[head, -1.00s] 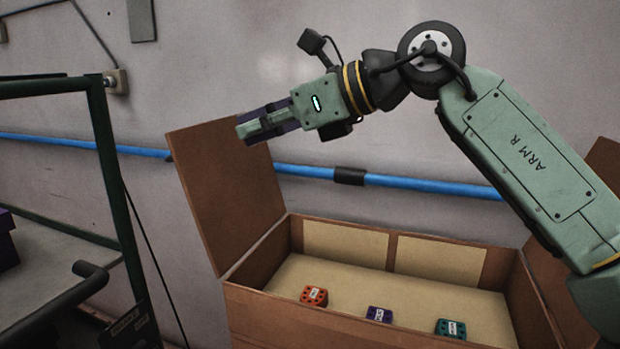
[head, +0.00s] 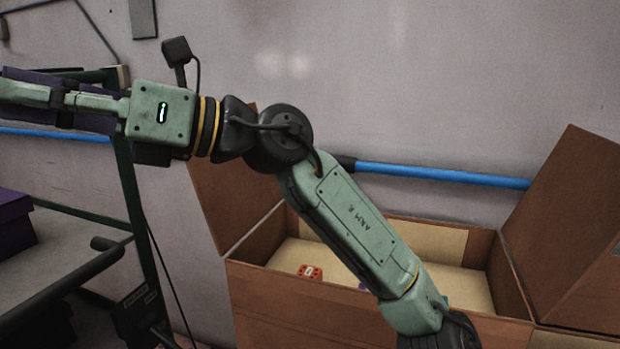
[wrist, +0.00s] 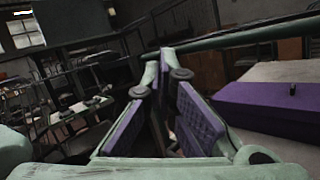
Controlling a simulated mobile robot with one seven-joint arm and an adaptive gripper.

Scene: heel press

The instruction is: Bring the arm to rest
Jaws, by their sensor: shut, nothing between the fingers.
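My gripper (head: 10,97) is at the far left of the head view, raised above the dark green-framed cart, with its tips close to or past the picture's left edge. In the wrist view my gripper (wrist: 165,75) shows its green fingers and purple pads, with the tips together and nothing held. My arm stretches from the lower right up and across to the left, passing in front of the open cardboard box (head: 290,300).
The box holds an orange block (head: 310,272); my arm mostly hides the purple and teal blocks. The cart (head: 130,190) stands at left with a purple box (head: 14,222) on it; a purple box (wrist: 275,105) also shows right of my fingers. A blue pipe (head: 440,174) runs along the wall.

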